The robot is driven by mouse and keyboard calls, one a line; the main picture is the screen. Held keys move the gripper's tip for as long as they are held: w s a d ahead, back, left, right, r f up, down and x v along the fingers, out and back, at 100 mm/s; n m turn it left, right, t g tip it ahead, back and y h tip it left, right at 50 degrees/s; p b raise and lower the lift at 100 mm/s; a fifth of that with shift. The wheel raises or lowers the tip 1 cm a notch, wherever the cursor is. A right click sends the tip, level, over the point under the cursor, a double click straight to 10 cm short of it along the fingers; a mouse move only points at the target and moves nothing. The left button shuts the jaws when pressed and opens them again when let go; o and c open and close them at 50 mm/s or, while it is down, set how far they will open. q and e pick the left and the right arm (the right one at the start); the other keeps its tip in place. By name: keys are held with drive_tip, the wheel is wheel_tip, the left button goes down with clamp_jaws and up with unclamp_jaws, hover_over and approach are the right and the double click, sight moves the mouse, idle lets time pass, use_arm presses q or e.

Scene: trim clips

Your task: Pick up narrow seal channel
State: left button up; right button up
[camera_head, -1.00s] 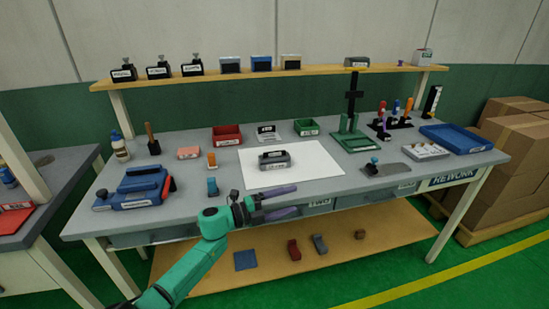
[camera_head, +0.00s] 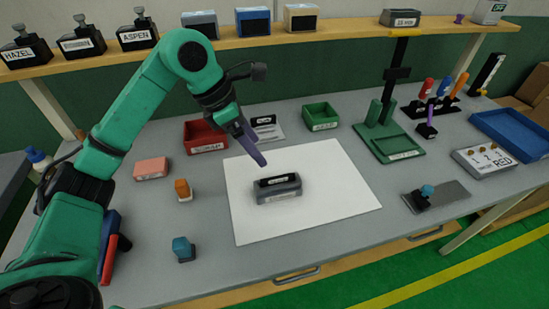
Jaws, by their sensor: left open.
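A grey block with a black upper part and a label (camera_head: 279,193) lies on the white sheet (camera_head: 330,205) in mid-table. It may be the narrow seal channel, but its label is too small to read. My left gripper (camera_head: 250,143) hangs above and behind the block, near the sheet's far edge, with purple fingers pointing down and right. It is open, holds nothing that I can see, and is apart from the block. One finger mostly covers the other. My right gripper is out of view.
A red bin (camera_head: 205,137) and a green bin (camera_head: 320,117) stand behind the sheet. Orange (camera_head: 183,190) and blue (camera_head: 183,250) small pieces stand left of it. A green stand (camera_head: 392,145) rises at the right. A shelf (camera_head: 300,35) runs across the back.

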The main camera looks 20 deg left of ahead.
use_arm(q)
drive_tip(key=p, duration=0.2)
hover_over(274, 177)
drive_tip(key=s+a, duration=0.1)
drive_tip(key=s, duration=0.1)
drive_tip(key=shift+y, duration=0.3)
wheel_tip(274, 177, down, 6)
drive_tip(key=shift+a, duration=0.15)
drive_tip(key=p+x, duration=0.1)
drive_tip(key=x, duration=0.1)
drive_tip(key=p+x, duration=0.1)
drive_tip(key=x, duration=0.1)
drive_tip(key=p+x, duration=0.1)
drive_tip(key=x, duration=0.1)
drive_tip(key=shift+w+f, duration=0.35)
drive_tip(key=shift+w, duration=0.1)
drive_tip(key=shift+f, duration=0.15)
drive_tip(key=shift+w+a+f, duration=0.1)
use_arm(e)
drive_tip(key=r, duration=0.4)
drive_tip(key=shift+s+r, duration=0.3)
use_arm(q)
drive_tip(key=shift+f+b, duration=0.2)
drive_tip(key=shift+b, duration=0.35)
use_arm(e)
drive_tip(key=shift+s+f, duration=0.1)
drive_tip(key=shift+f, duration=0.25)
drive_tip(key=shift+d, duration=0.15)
use_arm(q)
drive_tip(key=c, duration=1.2)
